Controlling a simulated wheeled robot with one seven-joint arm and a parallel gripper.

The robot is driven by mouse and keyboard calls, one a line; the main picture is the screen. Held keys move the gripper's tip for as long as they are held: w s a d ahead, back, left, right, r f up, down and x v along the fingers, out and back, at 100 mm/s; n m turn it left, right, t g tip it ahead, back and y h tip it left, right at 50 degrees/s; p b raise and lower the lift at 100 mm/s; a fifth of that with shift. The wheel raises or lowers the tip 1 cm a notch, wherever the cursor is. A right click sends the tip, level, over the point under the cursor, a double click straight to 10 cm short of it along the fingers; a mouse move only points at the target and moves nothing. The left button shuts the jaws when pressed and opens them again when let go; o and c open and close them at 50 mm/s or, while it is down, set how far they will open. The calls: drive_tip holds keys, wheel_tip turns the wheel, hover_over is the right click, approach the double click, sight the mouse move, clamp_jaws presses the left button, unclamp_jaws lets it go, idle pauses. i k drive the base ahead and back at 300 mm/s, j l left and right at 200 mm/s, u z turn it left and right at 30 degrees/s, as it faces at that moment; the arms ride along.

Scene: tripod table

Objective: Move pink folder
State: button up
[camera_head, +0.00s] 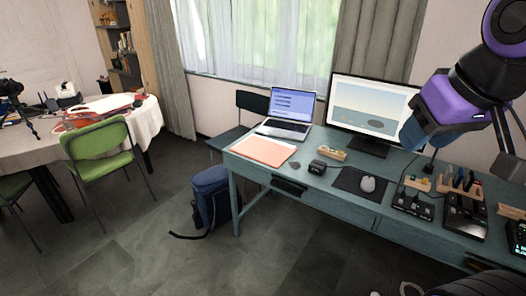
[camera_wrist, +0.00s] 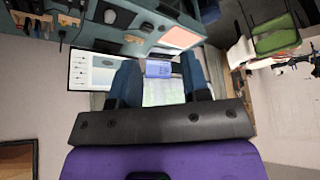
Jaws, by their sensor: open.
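The pink folder (camera_head: 263,150) lies flat on the left part of the teal desk (camera_head: 330,192), in front of the open laptop (camera_head: 287,112). In the wrist view the folder (camera_wrist: 181,37) shows near the top, on the desk. My gripper shows in the wrist view (camera_wrist: 160,82) with its two blue fingers apart and nothing between them. In the head view my arm is raised at the right, in front of the monitor's right edge, well apart from the folder. The fingertips cannot be made out clearly there.
A monitor (camera_head: 371,108), a mouse (camera_head: 367,184) on a dark pad and several small devices stand on the desk's middle and right. A blue backpack (camera_head: 211,196) is on the floor at its left. A green chair (camera_head: 98,148) stands by a cloth-covered table (camera_head: 30,146). The floor between is clear.

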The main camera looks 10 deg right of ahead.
sight(268, 152)
drive_tip(key=i+j+u, duration=0.1)
drive_tip(key=i+u, duration=0.4)
drive_tip(key=i, duration=0.15)
drive_tip(key=i+l+u, duration=0.15)
drive_tip(key=i+u, duration=0.5)
drive_tip(key=i, duration=0.7)
drive_tip(key=i+z, duration=0.25)
drive_tip(key=z, duration=0.15)
drive_tip(key=i+j+z, duration=0.2)
drive_tip(key=z, duration=0.2)
drive_tip(key=i+j+z, duration=0.15)
drive_tip(key=z, duration=0.25)
drive_tip(key=i+j+z, duration=0.2)
drive_tip(key=z, duration=0.25)
drive_tip(key=i+j+z, duration=0.35)
drive_tip(key=z, duration=0.15)
